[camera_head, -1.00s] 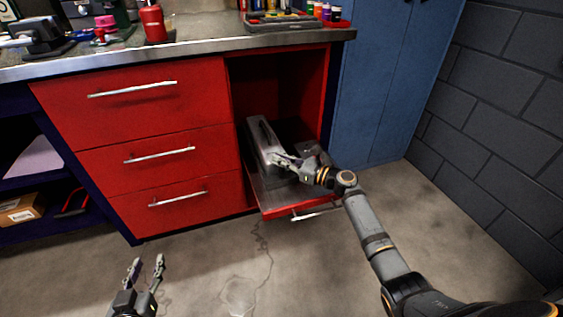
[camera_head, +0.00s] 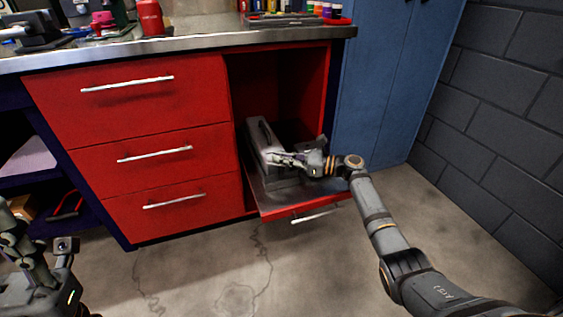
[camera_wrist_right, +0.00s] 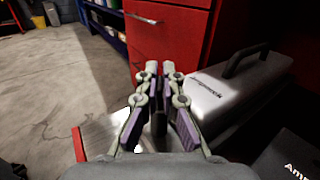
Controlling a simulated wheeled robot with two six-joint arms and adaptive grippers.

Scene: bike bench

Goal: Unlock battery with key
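A grey box-shaped battery (camera_head: 259,136) with a dark handle on top stands in the open lower right compartment of the red bench. It also shows at the right of the right wrist view (camera_wrist_right: 226,92), with dark lettering. My right gripper (camera_head: 273,157) is at the near side of the battery. In the wrist view its fingertips (camera_wrist_right: 159,70) are close together with a narrow gap. Something dark shows between the pads, but I cannot tell what. I make out no key and no lock. My left gripper (camera_head: 35,255) is partly in view at the bottom left, its fingertips unclear.
A dark lettered object (camera_wrist_right: 285,155) is beside the battery. Closed red drawers (camera_head: 150,150) are left, a blue cabinet (camera_head: 378,100) right. The concrete floor in front is clear.

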